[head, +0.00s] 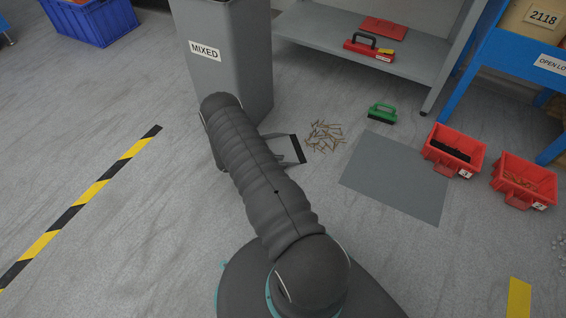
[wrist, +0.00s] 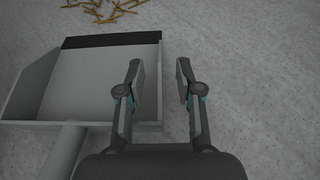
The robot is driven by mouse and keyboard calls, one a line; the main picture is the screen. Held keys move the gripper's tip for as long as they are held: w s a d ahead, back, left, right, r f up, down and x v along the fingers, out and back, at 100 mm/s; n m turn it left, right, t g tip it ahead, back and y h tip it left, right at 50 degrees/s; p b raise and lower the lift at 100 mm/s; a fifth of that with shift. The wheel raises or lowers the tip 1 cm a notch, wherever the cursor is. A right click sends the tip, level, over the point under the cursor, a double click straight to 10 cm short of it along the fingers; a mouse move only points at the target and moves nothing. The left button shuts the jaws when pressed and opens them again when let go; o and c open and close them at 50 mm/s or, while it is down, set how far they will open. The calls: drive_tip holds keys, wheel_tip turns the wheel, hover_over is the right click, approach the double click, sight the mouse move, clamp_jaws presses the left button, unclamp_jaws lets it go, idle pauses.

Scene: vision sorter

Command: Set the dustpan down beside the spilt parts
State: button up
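The grey dustpan (wrist: 100,85) with a black front lip lies left of centre in the wrist view, its handle (wrist: 66,150) running down to the lower left. In the head view the dustpan (head: 287,149) shows partly behind my arm, its black lip towards the spilt parts (head: 325,136). It looks flat on the floor. The parts, thin and brownish, also show at the top of the wrist view (wrist: 98,10), a short way beyond the lip. My gripper (wrist: 161,70) is open, its fingers apart on either side of the pan's right edge in the picture, touching nothing visibly.
A grey bin marked MIXED (head: 225,60) stands behind my arm. A green brush (head: 382,113), a grey floor mat (head: 398,180) and red bins (head: 454,150) (head: 524,182) lie to the right. A grey shelf (head: 345,50) stands at the back.

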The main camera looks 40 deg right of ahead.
drive_tip(key=v, duration=1)
